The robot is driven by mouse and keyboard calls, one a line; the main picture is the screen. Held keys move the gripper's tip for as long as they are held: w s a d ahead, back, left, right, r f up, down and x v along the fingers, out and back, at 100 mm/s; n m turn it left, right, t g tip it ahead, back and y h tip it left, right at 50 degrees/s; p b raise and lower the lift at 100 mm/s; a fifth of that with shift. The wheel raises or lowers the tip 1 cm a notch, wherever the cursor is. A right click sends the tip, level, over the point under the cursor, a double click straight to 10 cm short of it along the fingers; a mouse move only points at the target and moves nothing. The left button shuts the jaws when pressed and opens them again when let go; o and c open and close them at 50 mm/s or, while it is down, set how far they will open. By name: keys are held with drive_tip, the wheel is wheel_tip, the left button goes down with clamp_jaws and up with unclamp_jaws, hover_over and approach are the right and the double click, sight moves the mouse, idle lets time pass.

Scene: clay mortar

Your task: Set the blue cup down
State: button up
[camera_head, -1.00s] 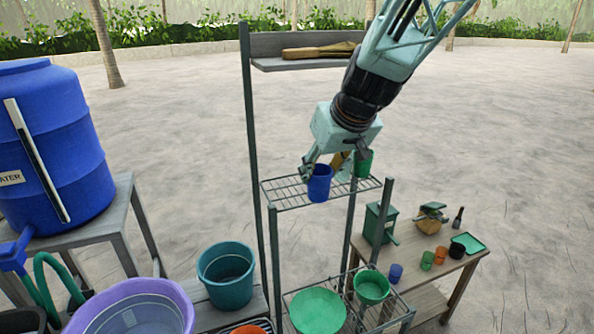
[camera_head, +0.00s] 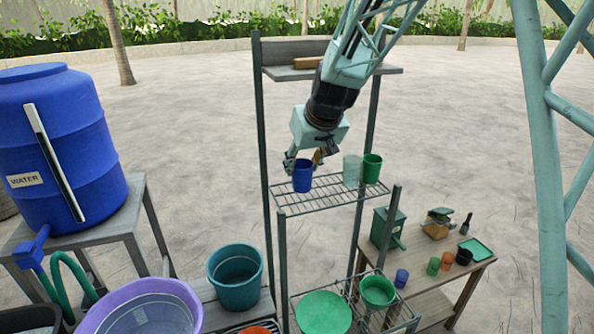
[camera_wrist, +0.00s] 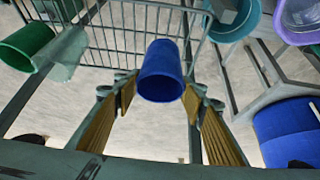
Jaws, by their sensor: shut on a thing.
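The blue cup (camera_head: 302,175) is upright over the left part of the wire rack shelf (camera_head: 325,200). It also shows in the wrist view (camera_wrist: 161,72). I cannot tell whether its base touches the wires. My gripper (camera_head: 304,161) is shut on the cup, with one finger pad on each side of it in the wrist view (camera_wrist: 160,92). A pale see-through cup (camera_head: 352,171) and a green cup (camera_head: 372,168) stand on the same shelf to the right, apart from the blue cup.
Rack posts (camera_head: 264,140) rise beside the shelf. A wooden top shelf (camera_head: 290,74) is above it. A basket with green bowls (camera_head: 323,312) is below. A low table (camera_head: 435,270) with small cups stands right, and a blue water barrel (camera_head: 60,140) left.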

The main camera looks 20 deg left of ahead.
drive_tip(key=shift+w+a+f, duration=0.1)
drive_tip(key=shift+w+a, duration=0.35)
drive_tip(key=shift+a, duration=0.15)
drive_tip(key=shift+w+a+f, duration=0.1)
drive_tip(key=shift+w+a, duration=0.3)
drive_tip(key=shift+a, duration=0.2)
drive_tip(key=shift+f+p, duration=0.35)
drive_tip(key=shift+f, duration=1.35)
drive_tip(key=shift+f, duration=0.15)
drive_tip(key=o, duration=0.9)
drive_tip(key=shift+c, duration=0.2)
drive_tip(key=shift+r, duration=0.25)
drive_tip(key=v, duration=1.1)
drive_tip(key=shift+s+d+r+b, duration=0.2)
drive_tip(key=shift+d+r+b, duration=0.05)
drive_tip(key=shift+r+b, duration=0.1)
